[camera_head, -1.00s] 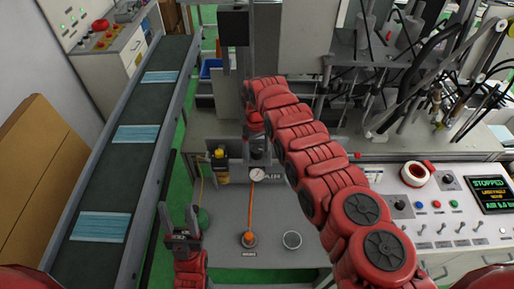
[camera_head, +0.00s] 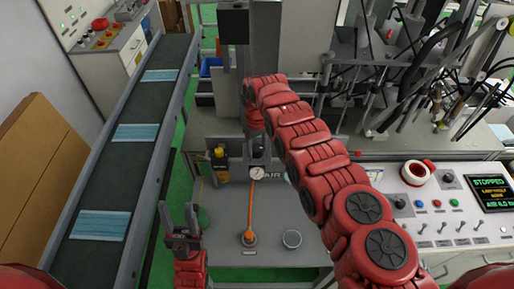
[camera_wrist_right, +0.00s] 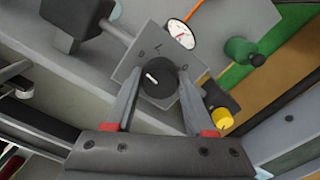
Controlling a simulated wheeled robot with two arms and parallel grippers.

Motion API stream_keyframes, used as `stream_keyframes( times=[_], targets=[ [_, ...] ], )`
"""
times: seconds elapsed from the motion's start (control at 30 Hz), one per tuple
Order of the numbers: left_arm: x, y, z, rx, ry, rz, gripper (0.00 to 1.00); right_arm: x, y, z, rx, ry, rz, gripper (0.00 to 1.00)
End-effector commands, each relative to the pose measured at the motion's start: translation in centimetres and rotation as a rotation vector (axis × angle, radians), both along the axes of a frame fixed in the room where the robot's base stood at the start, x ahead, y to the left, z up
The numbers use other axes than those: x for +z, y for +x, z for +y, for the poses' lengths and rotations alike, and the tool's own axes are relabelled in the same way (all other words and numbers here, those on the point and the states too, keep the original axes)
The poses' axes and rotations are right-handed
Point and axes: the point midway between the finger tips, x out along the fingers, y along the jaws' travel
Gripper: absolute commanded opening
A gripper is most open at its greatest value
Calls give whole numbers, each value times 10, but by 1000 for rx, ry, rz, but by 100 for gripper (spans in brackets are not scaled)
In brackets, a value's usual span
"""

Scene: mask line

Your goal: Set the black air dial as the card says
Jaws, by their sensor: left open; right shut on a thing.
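The black air dial (camera_wrist_right: 158,80) sits on a grey square plate in the right wrist view, with a short white mark on its face. My right gripper (camera_wrist_right: 161,88) is shut on the dial, a finger on each side. The letters around the dial are too small to read surely. In the head view my right gripper (camera_head: 257,150) is at the upright panel behind the gauge, and the dial is hidden there. A round white gauge (camera_head: 257,173) is beside an AIR label; it also shows in the wrist view (camera_wrist_right: 181,34). My left gripper (camera_head: 179,215) is open and empty. I cannot identify the card.
A conveyor (camera_head: 141,100) with blue masks runs along the left. A screen (camera_head: 489,194) reading STOPPED, with a blurred lower line, is on the white control panel (camera_head: 440,228) at right.

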Motion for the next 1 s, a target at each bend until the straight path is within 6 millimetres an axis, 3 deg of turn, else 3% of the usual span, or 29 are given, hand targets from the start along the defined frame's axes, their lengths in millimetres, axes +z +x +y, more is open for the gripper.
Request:
stream_keyframes(
  times=[0.7, 1.0],
  targets=[
    [-79, 0, 0, 0, 0, 0, 50, -6, 1, -1, 496, 0, -5, 0],
    [-98, 0, 0, 0, 0, 0, 50, -1, 2, 0, 629, 1, -6, 0]
  ],
)
